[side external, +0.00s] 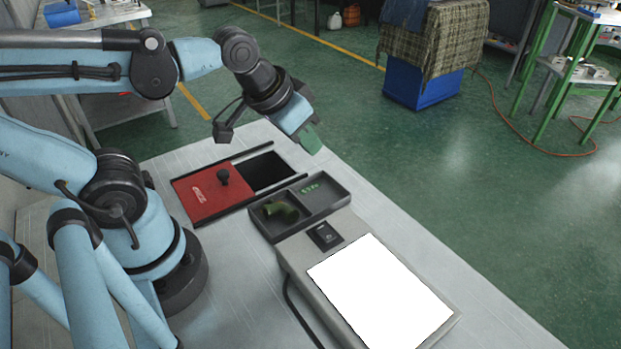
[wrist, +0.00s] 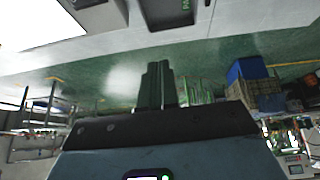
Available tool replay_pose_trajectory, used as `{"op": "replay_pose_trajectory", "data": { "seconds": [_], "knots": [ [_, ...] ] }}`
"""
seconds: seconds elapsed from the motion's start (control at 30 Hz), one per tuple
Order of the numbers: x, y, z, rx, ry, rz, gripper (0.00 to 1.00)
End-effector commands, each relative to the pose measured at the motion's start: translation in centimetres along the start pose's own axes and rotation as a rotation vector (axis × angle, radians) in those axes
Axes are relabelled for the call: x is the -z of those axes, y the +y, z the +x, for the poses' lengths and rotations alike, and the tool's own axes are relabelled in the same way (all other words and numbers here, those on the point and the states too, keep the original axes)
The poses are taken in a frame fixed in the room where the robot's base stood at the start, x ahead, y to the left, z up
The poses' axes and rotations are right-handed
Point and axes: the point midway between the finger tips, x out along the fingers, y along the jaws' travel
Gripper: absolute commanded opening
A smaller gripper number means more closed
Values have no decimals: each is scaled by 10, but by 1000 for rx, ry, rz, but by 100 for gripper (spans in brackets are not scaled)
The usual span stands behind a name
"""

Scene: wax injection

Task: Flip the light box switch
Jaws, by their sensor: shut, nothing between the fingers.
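The light box (side external: 290,262) lies on the table, its panel (side external: 382,294) glowing bright white. Its black switch (side external: 325,236) is set in the casing between the panel and a dark tray; which way it is tipped is too small to tell. My gripper (side external: 311,140) is raised above the table's far edge, beyond the tray and well apart from the switch. Its green fingers are together and empty, as the wrist view (wrist: 157,85) also shows. The wrist view catches the glowing panel (wrist: 28,20) at its top left.
The two-part dark tray (side external: 262,228) adjoins the light box and holds green pieces. Left of it, a red sliding lid (side external: 205,192) with a black knob partly covers a dark opening (side external: 268,171). A black cable runs beside the light box. The space above the panel is clear.

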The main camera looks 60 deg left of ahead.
Motion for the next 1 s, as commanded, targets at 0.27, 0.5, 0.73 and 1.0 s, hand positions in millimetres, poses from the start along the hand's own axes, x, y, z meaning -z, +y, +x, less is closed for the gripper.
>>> {"op": "replay_pose_trajectory", "data": {
  "seconds": [0.27,0.5,0.73,1.0],
  "knots": [
    [4,63,-27,-32,-310,-3,0],
    [0,97,-49,14,-493,0,0],
    [-2,104,-54,32,-535,0,0],
    [-2,103,-54,31,-533,0,0]
  ]
}}
